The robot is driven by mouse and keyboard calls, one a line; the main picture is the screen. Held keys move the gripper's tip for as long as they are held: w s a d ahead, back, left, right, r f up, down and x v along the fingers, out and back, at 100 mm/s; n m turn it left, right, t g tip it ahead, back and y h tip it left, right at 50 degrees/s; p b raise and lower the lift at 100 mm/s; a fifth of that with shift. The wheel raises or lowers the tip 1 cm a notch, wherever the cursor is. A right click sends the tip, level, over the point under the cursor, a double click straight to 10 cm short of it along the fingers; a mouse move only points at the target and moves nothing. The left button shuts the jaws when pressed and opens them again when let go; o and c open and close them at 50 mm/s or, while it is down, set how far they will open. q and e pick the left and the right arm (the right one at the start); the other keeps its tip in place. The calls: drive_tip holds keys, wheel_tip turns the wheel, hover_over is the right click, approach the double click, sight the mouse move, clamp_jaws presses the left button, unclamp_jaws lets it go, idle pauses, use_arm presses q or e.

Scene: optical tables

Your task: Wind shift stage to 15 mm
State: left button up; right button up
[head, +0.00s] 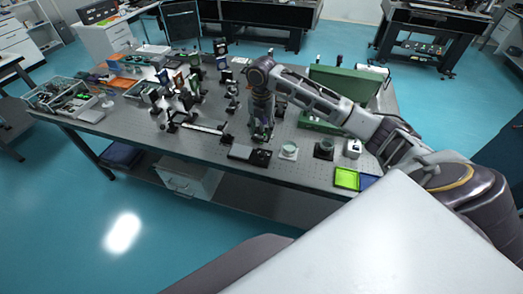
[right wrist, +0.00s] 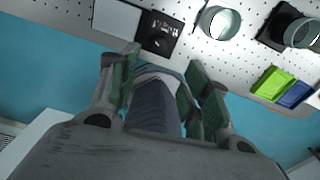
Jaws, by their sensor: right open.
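A flat grey unit (head: 240,152) with a black panel (head: 261,158) at its right end lies near the front edge of the optical table. In the right wrist view the black panel (right wrist: 158,35) carries white markings and a round dark knob, beside the pale grey plate (right wrist: 117,18). I cannot tell for sure whether this is the shift stage, and no millimetre reading is legible. My right gripper (head: 262,134) points down just behind the panel. In the right wrist view its green-padded fingers (right wrist: 162,64) stand apart, clear of the panel. My left gripper is out of view.
A green tray (head: 346,178) and a blue tray (head: 368,181) lie farther right. Several optic mounts (head: 188,92) crowd the left.

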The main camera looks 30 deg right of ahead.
sight(262, 153)
drive_tip(key=shift+s+a+r, duration=0.1)
wheel_tip(262, 153, down, 14)
drive_tip(key=shift+p, duration=1.05)
drive_tip(key=c, duration=1.1)
drive_tip(key=shift+o, duration=0.2)
drive_tip(key=shift+m, duration=0.6)
